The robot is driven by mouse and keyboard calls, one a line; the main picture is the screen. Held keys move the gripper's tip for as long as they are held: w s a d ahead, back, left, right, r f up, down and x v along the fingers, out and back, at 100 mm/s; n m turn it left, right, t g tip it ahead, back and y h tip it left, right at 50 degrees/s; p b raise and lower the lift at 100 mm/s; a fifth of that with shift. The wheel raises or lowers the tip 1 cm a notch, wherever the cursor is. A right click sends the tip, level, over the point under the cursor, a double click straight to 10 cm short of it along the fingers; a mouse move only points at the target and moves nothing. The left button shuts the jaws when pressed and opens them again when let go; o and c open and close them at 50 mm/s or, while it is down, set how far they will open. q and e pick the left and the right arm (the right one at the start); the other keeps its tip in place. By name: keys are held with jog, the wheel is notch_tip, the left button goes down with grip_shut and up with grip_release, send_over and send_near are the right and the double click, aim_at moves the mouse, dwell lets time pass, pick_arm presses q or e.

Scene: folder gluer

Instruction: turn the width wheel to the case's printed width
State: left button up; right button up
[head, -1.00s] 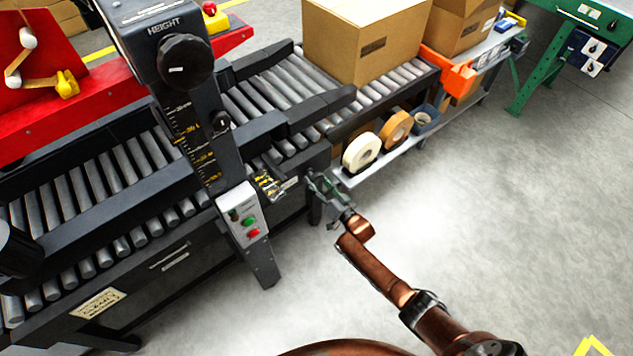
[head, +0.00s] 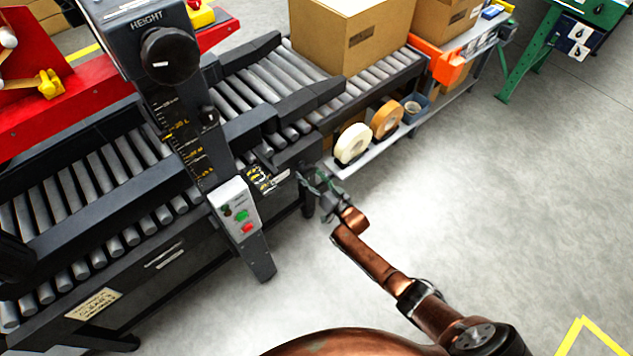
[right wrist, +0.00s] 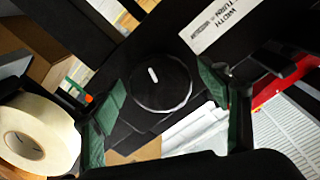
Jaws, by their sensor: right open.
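The width wheel (right wrist: 160,82) is a round black knob with a white mark, in the middle of the right wrist view. A white label (right wrist: 216,27) reading WIDTH and TURN is beside it. My right gripper (right wrist: 165,105) is open, with one green finger on each side of the wheel; I cannot tell whether they touch it. In the head view my right gripper (head: 318,184) is at the machine's front right side, and the wheel cannot be made out there. The case (head: 350,35) is a brown carton on the rollers; its printing is too small to read. My left gripper is not seen.
The black height knob (head: 170,54) tops the post. A control box (head: 235,207) with green and red buttons is on the post's lower part. Tape rolls (head: 353,143) stand on a shelf right of my gripper.

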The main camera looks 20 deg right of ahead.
jog(key=v, duration=1.1)
jog(key=shift+s, duration=0.2)
jog(key=shift+d, duration=0.1)
